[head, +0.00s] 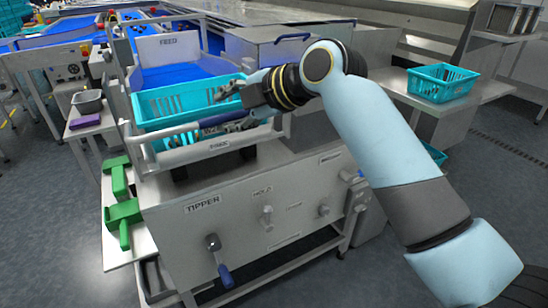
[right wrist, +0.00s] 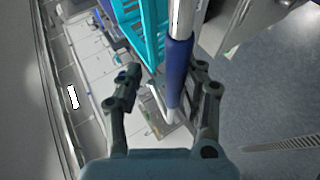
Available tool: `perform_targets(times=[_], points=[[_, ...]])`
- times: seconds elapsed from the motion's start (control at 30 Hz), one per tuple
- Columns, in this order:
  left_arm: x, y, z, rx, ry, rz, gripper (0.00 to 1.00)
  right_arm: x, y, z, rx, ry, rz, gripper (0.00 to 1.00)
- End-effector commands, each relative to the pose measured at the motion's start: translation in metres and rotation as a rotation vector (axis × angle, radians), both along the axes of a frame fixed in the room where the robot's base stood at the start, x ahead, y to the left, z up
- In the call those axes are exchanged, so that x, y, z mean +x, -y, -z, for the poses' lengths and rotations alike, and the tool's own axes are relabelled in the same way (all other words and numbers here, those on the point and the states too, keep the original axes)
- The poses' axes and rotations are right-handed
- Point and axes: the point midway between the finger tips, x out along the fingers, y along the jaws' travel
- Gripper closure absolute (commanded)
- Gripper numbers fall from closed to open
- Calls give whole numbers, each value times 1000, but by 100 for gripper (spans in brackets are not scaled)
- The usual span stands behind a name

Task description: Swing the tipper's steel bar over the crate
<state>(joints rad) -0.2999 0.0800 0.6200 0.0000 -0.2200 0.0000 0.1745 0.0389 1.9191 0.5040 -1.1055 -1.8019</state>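The turquoise crate (head: 168,104) sits in the tipper's (head: 240,215) cradle, below the FEED panel. The steel bar with a blue sleeve (head: 185,131) lies along the crate's near side, not over its top. In the right wrist view the sleeved bar (right wrist: 179,70) runs between the fingers, nearer the right one, with the crate (right wrist: 152,30) to its left. My right gripper (head: 222,107) is open at the crate's near right side, one finger on each side of the bar; it also shows in the right wrist view (right wrist: 170,85). I see no clear contact. My left gripper is out of view.
A blue-handled lever (head: 222,268) and several knobs are on the tipper's front. Green brackets (head: 122,215) stand on a shelf at its left. Another turquoise crate (head: 441,84) stands on a bench at right. The floor in front is clear.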

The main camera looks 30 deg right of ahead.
Motion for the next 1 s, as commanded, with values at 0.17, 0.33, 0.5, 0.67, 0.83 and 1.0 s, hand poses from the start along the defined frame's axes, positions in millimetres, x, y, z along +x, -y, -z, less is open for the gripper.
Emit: perform_targets(times=[0.17,0.33,0.5,0.67,0.83,1.0], points=[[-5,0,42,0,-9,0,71,-4,0,18,6,106,-1,64],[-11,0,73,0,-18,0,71,-5,0,28,9,201,0,64],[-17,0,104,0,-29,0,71,-6,0,38,13,293,1,64],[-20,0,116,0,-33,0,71,-17,6,35,7,351,0,64],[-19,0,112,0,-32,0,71,-48,20,26,7,351,-2,64],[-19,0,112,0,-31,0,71,-75,32,20,7,349,-1,64]])
